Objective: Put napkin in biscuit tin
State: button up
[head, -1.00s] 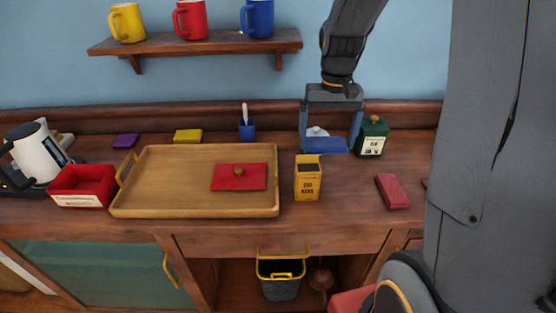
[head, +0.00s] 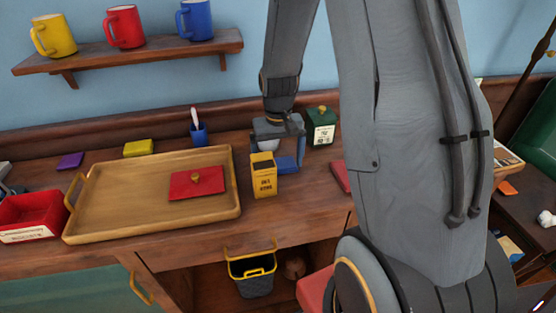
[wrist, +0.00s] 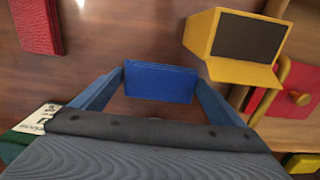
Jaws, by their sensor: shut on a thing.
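My gripper (head: 282,150) is shut on a flat blue piece (head: 288,164), which looks like the folded napkin. In the wrist view the blue napkin (wrist: 160,82) spans between the two fingertips (wrist: 160,90). It is over the counter just right of the yellow box; I cannot tell how far above the wood. An open red box (head: 25,234) with a white label stands at the far left and looks like the biscuit tin; its label is too small to read. A red lid with a knob (head: 196,182) lies on the wooden tray.
The wooden tray (head: 110,226) lies between the red box and my gripper. A yellow box (head: 263,178) stands close left of my gripper, and a green canister (head: 320,127) behind right. A blue pen cup (head: 198,135) stands behind the tray. A mug shelf (head: 150,55) hangs above.

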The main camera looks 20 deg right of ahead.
jog(key=shift+f, duration=0.15)
jog(key=o, duration=0.7)
